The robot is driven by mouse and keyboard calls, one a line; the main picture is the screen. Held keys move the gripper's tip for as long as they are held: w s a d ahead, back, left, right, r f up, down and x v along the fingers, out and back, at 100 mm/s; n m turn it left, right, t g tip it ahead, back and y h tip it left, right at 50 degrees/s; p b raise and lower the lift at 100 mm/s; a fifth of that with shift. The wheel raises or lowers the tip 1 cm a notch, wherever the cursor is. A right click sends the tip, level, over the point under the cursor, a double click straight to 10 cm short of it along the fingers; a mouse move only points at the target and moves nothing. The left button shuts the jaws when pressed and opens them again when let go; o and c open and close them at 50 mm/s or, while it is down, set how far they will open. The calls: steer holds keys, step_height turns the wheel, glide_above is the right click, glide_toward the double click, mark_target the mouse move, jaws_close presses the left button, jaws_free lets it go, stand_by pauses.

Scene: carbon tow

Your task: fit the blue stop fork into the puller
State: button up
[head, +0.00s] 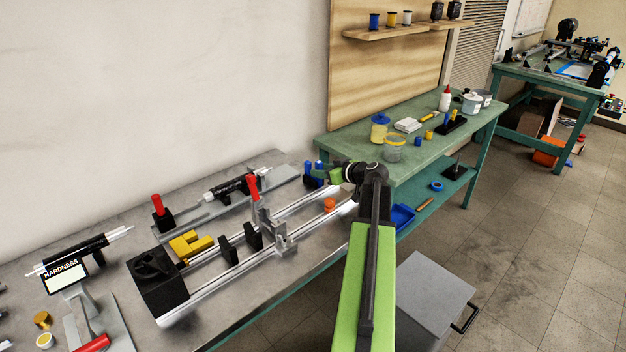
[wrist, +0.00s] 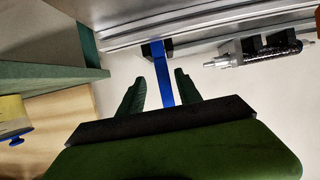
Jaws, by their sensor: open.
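The blue stop fork (head: 312,180) is at the far end of the bench, just left of my gripper (head: 337,174) in the head view. Two blue uprights show on it. In the wrist view a blue bar of the fork (wrist: 162,74) runs between the spread fingers of my gripper (wrist: 161,80), with gaps at both sides. My gripper is open. The puller (head: 245,240) has two bright rails, a black end block, dark brackets and a grey carriage. A yellow fork-shaped part (head: 190,246) sits near its black end. My arm hides part of the puller's far end.
Red-handled tools (head: 157,206) and a black-sleeved rod (head: 235,186) lie along the wall. A hardness display (head: 63,273) stands at lower left. A green table (head: 425,155) with jars adjoins the bench. A grey cabinet (head: 433,295) is right of my arm.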

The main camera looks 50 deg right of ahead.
steer(key=x, duration=0.1)
steer(key=b+x, duration=0.1)
steer(key=x, duration=0.1)
steer(key=b+x, duration=0.1)
steer(key=x, duration=0.1)
steer(key=shift+w+a+f, duration=0.1)
steer(key=shift+a, duration=0.2)
jaws_close()
